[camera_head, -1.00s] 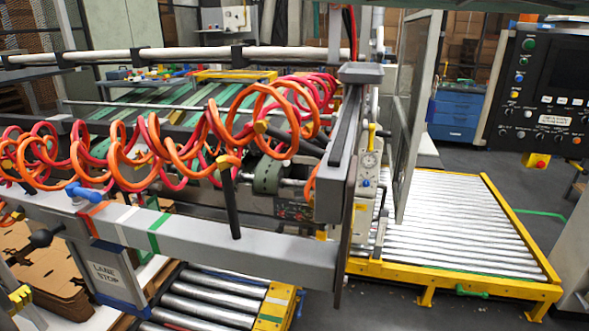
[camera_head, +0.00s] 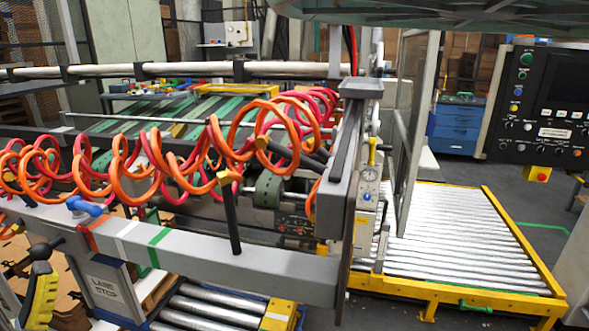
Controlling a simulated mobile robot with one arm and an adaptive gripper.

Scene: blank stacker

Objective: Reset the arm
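A yellow ribbed piece with a dark top (camera_head: 40,299) shows at the lower left edge, close to the camera. It looks like part of my gripper, but I cannot be sure. Only one such piece is clear, so no opening between fingers can be made out, and nothing held is visible. A large dark green rounded shape hangs across the top right edge, cut off by the frame; I cannot tell if it is part of my arm.
A grey beam (camera_head: 200,262) marked "LANE STOP" crosses the front left, with orange and red coiled hoses (camera_head: 130,165) above it. A yellow-framed roller conveyor (camera_head: 460,245) lies empty at right. A control panel (camera_head: 545,105) stands at the right edge. Dark floor shows beyond the conveyor.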

